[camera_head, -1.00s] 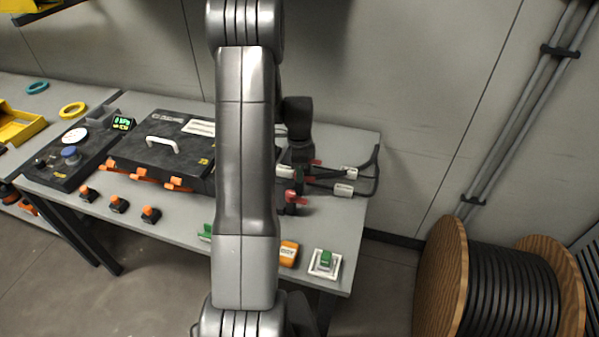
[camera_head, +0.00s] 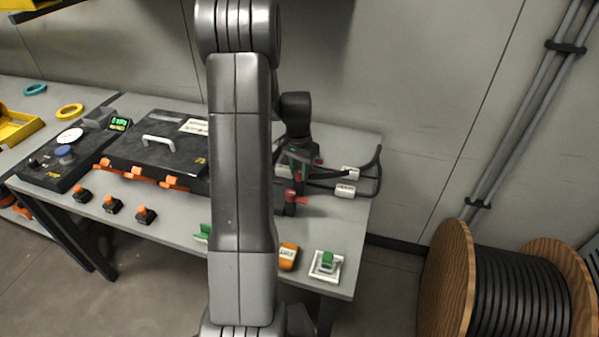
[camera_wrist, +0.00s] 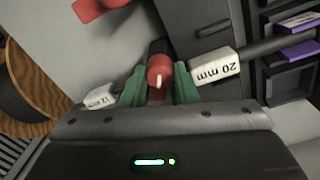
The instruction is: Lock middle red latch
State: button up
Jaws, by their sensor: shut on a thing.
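In the wrist view, my gripper (camera_wrist: 158,88) has green fingers on either side of a red latch handle (camera_wrist: 160,70) and is shut on it. Another red latch (camera_wrist: 95,7) shows at the top left of that view, apart from my fingers. In the head view, my gripper (camera_head: 299,160) is over the cable block at the right of the table. One red latch (camera_head: 293,197) shows in front of it, and a bit of red (camera_head: 319,161) shows behind it. The held latch is mostly hidden there by my gripper and arm.
Cables with white tags (camera_head: 345,190) run beside the block; one tag (camera_wrist: 216,66) reads "20 mm". A black case with orange latches (camera_head: 139,173) stands to the left. An orange box (camera_head: 288,256) and a green switch (camera_head: 327,260) are near the front edge. A cable drum (camera_head: 490,285) stands right.

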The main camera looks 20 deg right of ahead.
aim_at(298, 172)
jog(key=n+b, duration=0.1)
jog(key=n, duration=0.3)
jog(key=shift+n, duration=0.4)
jog(key=n, duration=0.3)
jog(key=shift+n, duration=0.3)
jog(key=n+b, duration=0.1)
jog(key=n, duration=0.2)
jog(key=shift+n, duration=0.3)
jog(key=shift+r+n+t, duration=0.1)
jog(key=shift+n+t, duration=0.2)
jog(key=shift+n, duration=1.5)
jog(key=o, duration=1)
jog(key=r, duration=1.3)
jog(key=shift+a+r, duration=0.2)
jog(key=shift+r, duration=0.15)
